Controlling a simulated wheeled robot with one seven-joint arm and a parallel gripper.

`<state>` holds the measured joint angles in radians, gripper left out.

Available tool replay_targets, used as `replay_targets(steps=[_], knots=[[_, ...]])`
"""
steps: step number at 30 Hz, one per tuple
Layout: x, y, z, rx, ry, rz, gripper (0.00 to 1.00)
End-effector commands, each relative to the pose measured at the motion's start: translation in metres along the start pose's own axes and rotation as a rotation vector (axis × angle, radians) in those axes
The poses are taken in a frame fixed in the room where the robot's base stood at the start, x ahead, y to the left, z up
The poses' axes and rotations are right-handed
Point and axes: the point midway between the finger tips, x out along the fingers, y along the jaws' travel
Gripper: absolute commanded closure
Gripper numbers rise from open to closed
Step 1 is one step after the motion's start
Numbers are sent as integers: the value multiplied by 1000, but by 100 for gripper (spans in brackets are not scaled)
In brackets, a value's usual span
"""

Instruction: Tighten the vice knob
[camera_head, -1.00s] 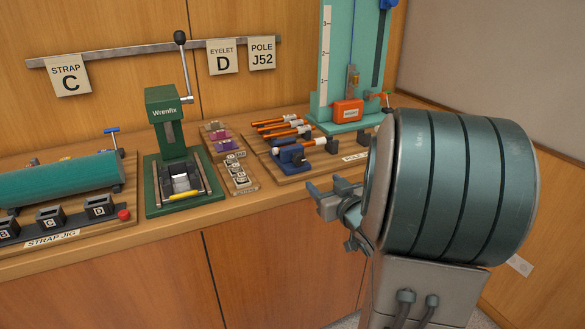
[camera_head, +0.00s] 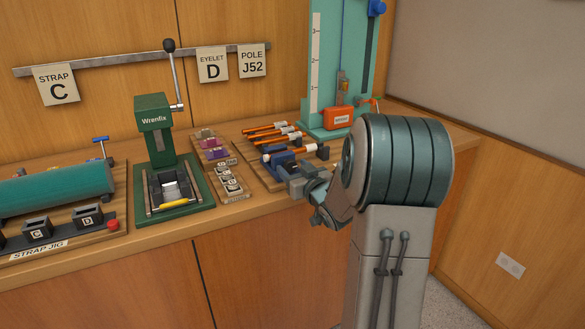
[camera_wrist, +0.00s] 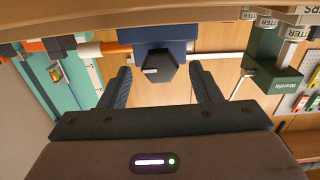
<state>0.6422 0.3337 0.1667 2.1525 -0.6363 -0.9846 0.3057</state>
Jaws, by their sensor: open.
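The blue vice (camera_head: 281,158) sits on the pole board on the bench, with an orange and white pole held in it. In the wrist view, the vice body (camera_wrist: 160,31) is at the top, and its dark six-sided knob (camera_wrist: 157,66) faces the camera. My gripper (camera_head: 300,184) is at the bench's front edge, just in front of the vice. In the wrist view, its two dark fingers (camera_wrist: 160,74) are open, one on each side of the knob, with clear gaps on both sides. The gripper partly hides the vice's front in the head view.
Orange poles (camera_head: 273,134) lie behind the vice. A teal stand (camera_head: 345,75) rises at the back right. A green press (camera_head: 154,122) stands left, beside small part trays (camera_head: 213,143). The strap jig (camera_head: 100,230) is at far left.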

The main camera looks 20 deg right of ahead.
Motion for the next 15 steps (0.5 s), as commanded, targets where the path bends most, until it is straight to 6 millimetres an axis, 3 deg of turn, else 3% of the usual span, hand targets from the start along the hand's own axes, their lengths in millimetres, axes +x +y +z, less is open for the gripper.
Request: replay_targets(steps=[12,15], knots=[[10,0,0,1,-1,0,42],[10,0,0,1,0,0,68]])
